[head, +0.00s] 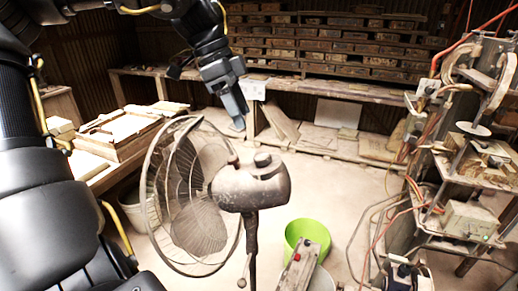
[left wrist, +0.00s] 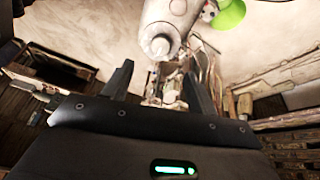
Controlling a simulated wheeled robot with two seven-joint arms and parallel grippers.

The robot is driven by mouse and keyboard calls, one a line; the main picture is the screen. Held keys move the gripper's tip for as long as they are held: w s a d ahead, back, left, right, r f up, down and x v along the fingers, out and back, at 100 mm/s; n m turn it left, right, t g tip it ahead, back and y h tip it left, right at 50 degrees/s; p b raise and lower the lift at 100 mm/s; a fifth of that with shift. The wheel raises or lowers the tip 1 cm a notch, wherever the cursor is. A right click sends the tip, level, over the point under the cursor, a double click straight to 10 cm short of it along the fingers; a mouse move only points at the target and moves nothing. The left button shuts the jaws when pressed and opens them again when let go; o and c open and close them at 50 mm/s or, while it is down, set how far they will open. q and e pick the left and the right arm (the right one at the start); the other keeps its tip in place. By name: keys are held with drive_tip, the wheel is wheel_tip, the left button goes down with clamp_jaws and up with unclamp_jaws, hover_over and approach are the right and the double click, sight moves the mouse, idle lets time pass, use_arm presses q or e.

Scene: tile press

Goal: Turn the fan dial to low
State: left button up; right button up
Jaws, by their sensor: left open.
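The dusty pedestal fan (head: 252,186) stands in the middle of the head view, its wire cage to the left of its motor housing. A dark round knob (head: 262,160), which looks like the dial, sits on top of the housing. Its setting is too small to read. My left gripper (head: 238,122) points down above and apart from the fan. In the left wrist view, my left gripper (left wrist: 158,85) has its fingers apart with nothing held. The pale housing (left wrist: 172,18) and a round knob (left wrist: 160,47) show beyond the fingertips. My right gripper is not seen.
A lime green bucket (head: 308,236) stands behind the fan at right. A bar with a red spot (head: 297,258) rises near it. A cluttered machine (head: 470,180) with hoses fills the right side. Benches line the back and left. Floor between fan and machine is partly clear.

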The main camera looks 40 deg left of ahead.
sight(261, 155)
use_arm(q)
drive_tip(key=p+x, duration=0.3)
drive_tip(key=x, duration=0.7)
drive_tip(key=shift+w+p, duration=0.1)
drive_tip(key=shift+p, duration=0.25)
drive_tip(key=shift+d+f, duration=0.2)
drive_tip(key=shift+f, duration=0.15)
drive_tip(key=shift+c, duration=0.2)
drive_tip(key=c, duration=1)
drive_tip(key=shift+o, duration=0.2)
